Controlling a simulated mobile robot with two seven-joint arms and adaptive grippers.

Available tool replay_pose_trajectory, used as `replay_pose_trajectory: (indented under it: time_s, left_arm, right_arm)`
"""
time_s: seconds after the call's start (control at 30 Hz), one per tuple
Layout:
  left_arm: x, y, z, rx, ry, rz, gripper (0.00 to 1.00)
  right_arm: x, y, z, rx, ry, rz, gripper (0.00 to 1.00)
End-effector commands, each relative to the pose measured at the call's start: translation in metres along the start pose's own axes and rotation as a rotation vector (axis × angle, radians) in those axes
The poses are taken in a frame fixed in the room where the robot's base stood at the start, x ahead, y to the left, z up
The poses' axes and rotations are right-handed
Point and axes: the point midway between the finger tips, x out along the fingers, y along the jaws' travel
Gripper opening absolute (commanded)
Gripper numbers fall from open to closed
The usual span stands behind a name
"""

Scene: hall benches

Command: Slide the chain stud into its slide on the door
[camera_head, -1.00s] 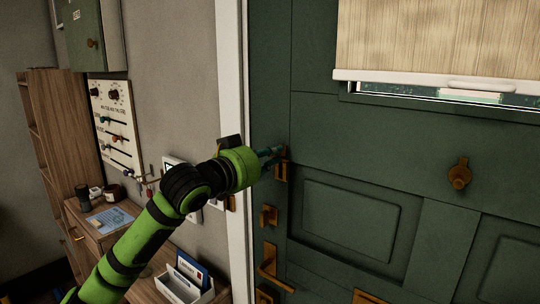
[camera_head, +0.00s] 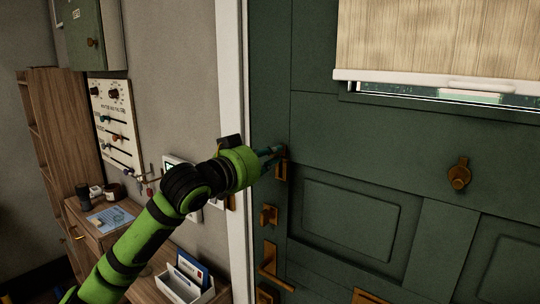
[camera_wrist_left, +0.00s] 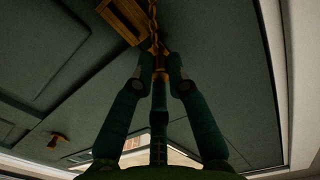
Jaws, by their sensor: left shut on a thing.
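The dark green door (camera_head: 390,135) fills the right of the head view. My left gripper (camera_head: 273,152) is at the door's left edge, at the upper end of the brass chain slide (camera_head: 282,170). In the left wrist view my gripper fingers (camera_wrist_left: 158,72) are closed around the small brass chain stud (camera_wrist_left: 161,66). The brass chain (camera_wrist_left: 153,18) runs up from the stud, beside the slotted brass slide plate (camera_wrist_left: 121,17). I cannot tell whether the stud sits in the slot. My right gripper is not in view.
Below the slide are a brass latch (camera_head: 268,215) and a door handle (camera_head: 270,268). A white door frame (camera_head: 231,70) stands close left of the gripper. A wall panel (camera_head: 112,120) and a wooden cabinet (camera_head: 110,235) are further left. A brass knob (camera_head: 459,175) projects from the door.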

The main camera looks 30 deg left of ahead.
Motion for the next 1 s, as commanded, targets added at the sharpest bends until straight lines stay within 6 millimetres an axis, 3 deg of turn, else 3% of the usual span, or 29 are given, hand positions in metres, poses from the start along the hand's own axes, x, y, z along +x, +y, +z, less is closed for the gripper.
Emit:
replay_pose_trajectory:
  time_s: [1.0]
  left_arm:
    - [0.000,0.002,0.013,0.005,0.003,0.000,0.00]
  right_arm:
    - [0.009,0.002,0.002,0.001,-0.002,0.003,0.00]
